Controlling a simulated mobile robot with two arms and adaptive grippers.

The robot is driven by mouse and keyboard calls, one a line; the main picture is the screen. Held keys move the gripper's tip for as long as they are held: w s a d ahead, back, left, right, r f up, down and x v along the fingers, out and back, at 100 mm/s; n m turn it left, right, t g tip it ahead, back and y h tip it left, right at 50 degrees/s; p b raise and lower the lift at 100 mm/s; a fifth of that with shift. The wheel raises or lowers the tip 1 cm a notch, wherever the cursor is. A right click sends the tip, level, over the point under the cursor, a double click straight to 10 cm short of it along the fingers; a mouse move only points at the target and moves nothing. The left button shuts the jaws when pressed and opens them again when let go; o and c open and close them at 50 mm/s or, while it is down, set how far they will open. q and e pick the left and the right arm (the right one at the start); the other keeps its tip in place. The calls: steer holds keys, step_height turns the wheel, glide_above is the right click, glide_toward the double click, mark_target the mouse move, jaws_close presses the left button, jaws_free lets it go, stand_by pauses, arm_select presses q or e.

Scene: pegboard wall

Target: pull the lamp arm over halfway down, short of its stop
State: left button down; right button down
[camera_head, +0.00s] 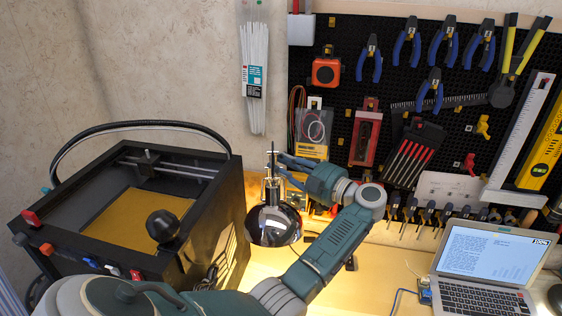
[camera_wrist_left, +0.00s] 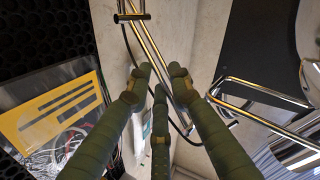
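The lamp (camera_head: 273,226) has a dark, shiny round shade low in the middle of the head view. Its thin chrome lamp arm (camera_head: 271,165) rises upright above the shade. In the left wrist view the lamp arm shows as slim chrome rods (camera_wrist_left: 153,45) running down past my fingertips. My left gripper (camera_head: 281,166) reaches in from the right side of the lamp, its fingers beside the arm just above the shade. In the wrist view my left gripper (camera_wrist_left: 160,78) has its fingertips apart, with rods between or behind them. Contact cannot be told. My right gripper is not in view.
A black boxed machine (camera_head: 205,215) stands left of the lamp. A pegboard (camera_head: 400,75) with pliers and other tools fills the back right. A laptop (camera_head: 485,270) sits at the lower right. The lit bench top (camera_head: 380,270) is mostly clear between lamp and laptop.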

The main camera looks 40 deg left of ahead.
arm_select(q)
steer(key=shift+r, duration=0.15)
steer(key=f+n+y+b, duration=0.1)
steer(key=b, duration=0.3)
steer(key=s+d+f+n+y+b, duration=0.1)
steer(key=n+b, duration=0.1)
steer(key=b, duration=0.2)
steer(key=f+n+g+y+b, duration=0.1)
steer(key=f+n+b, duration=0.1)
steer(key=b, duration=0.2)
steer(key=shift+s+d+y, duration=0.25)
steer(key=shift+d+y, duration=0.05)
steer(key=shift+d, duration=0.05)
steer(key=c, duration=1.8)
jaws_free()
steer(key=shift+d+g, duration=0.1)
steer(key=shift+g, duration=0.2)
